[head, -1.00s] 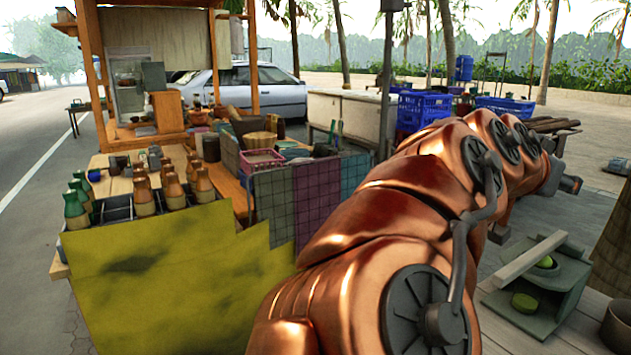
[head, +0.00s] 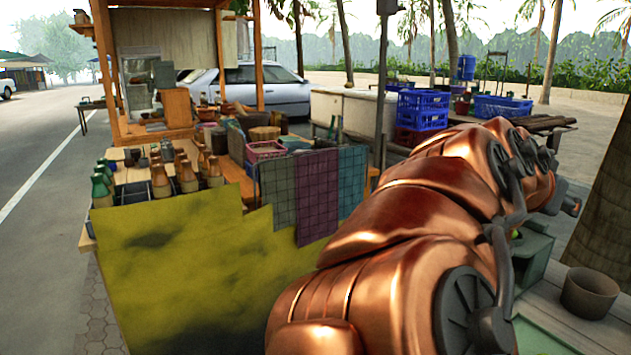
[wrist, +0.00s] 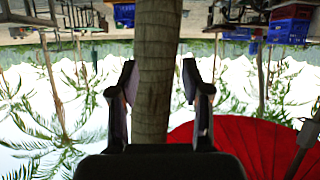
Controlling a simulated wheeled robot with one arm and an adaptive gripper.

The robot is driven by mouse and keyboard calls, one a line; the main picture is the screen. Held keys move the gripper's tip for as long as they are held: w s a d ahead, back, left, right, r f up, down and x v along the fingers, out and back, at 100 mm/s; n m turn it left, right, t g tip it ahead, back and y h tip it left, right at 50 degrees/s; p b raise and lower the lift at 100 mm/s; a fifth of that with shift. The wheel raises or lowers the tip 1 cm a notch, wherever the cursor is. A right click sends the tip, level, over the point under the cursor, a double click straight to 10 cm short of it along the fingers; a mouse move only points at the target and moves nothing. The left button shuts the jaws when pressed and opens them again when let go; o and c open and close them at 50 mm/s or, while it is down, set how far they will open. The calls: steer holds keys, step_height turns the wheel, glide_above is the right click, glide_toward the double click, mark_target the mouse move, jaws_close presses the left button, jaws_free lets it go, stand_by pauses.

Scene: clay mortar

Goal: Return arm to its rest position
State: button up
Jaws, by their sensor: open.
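My gripper (wrist: 159,75) is open and empty in the wrist view, its two dark fingers spread apart. A palm trunk shows between the fingers in the background, and the scene there appears upside down. In the head view my copper-coloured arm stretches from the bottom middle to the right, and its dark end (head: 568,203) is small and partly hidden by the arm. A brown clay pot (head: 589,296) stands on the wooden surface at the lower right, apart from the gripper.
A food stall with a yellow cloth (head: 185,265) and several bottles (head: 160,180) stands at left. A grey-green stand (head: 533,250) is partly behind my arm. Blue crates (head: 423,103) are at the back, and a thick trunk (head: 605,210) is at right.

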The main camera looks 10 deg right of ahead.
steer(key=s+a+f+n+g+y, duration=0.1)
steer(key=s+a+f+n+y, duration=0.2)
steer(key=f, duration=0.4)
steer(key=s+a+f+n+g+y, duration=0.1)
steer(key=s+a+f+y, duration=0.15)
steer(key=a+f, duration=0.4)
steer(key=s+a+f+n+g+y, duration=0.1)
steer(key=a+f+n+y, duration=0.15)
steer(key=f, duration=0.65)
steer(key=s+a+f+n+g+y, duration=0.45)
steer(key=s+a+f+n, duration=0.25)
steer(key=s+a+f, duration=0.45)
step_height(320, 180, up, 25)
steer(key=s+a+p, duration=0.1)
steer(key=s+p, duration=0.1)
steer(key=p, duration=2)
steer(key=shift+s+a, duration=0.2)
steer(key=shift+s, duration=0.05)
steer(key=shift+f+m+t, duration=0.15)
steer(key=shift+m+t, duration=0.1)
steer(key=shift+m, duration=0.1)
